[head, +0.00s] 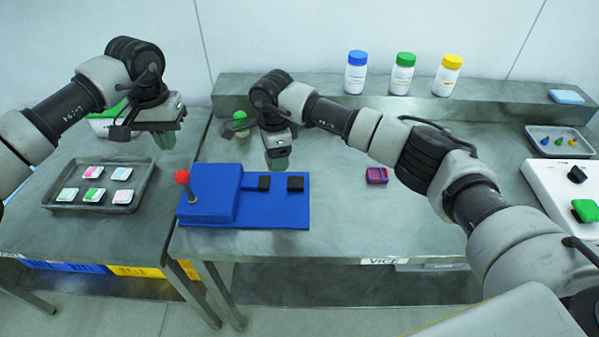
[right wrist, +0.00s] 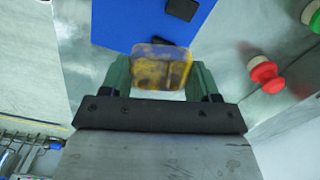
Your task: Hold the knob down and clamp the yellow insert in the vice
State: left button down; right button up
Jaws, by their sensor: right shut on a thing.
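The blue vice (head: 215,205) stands on the table, with two black jaws (head: 295,183) on its lower part and a gap between them. A red ball knob (head: 183,177) on a metal stem rises at its left end. My right gripper (head: 278,163) is above and behind the jaws. In the right wrist view it is shut on the yellow insert (right wrist: 162,70), which has dark patches; the blue vice (right wrist: 135,25) lies beyond. My left gripper (head: 164,139) hangs empty-looking above and behind the red knob, apart from it; its finger gap is not clear.
A green-topped knob (head: 240,119) stands behind the vice, partly hidden. A red-and-purple insert (head: 376,175) lies to the right. A tray (head: 70,207) with several pale pieces is on the left table. Bottles (head: 403,75) stand on the rear ledge. The table between vice and red-and-purple insert is clear.

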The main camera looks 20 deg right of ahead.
jog(key=w+m, duration=0.1)
jog(key=w+a+m, duration=0.1)
jog(key=m, duration=0.1)
jog(key=shift+w+a, duration=0.15)
jog(key=shift+w, duration=0.05)
jog(key=shift+w+f, duration=0.1)
jog(key=shift+f, duration=4.2)
pick_arm(q)
jog(key=shift+f, duration=1.1)
jog(key=shift+f, duration=1.1)
jog(key=shift+f, duration=0.1)
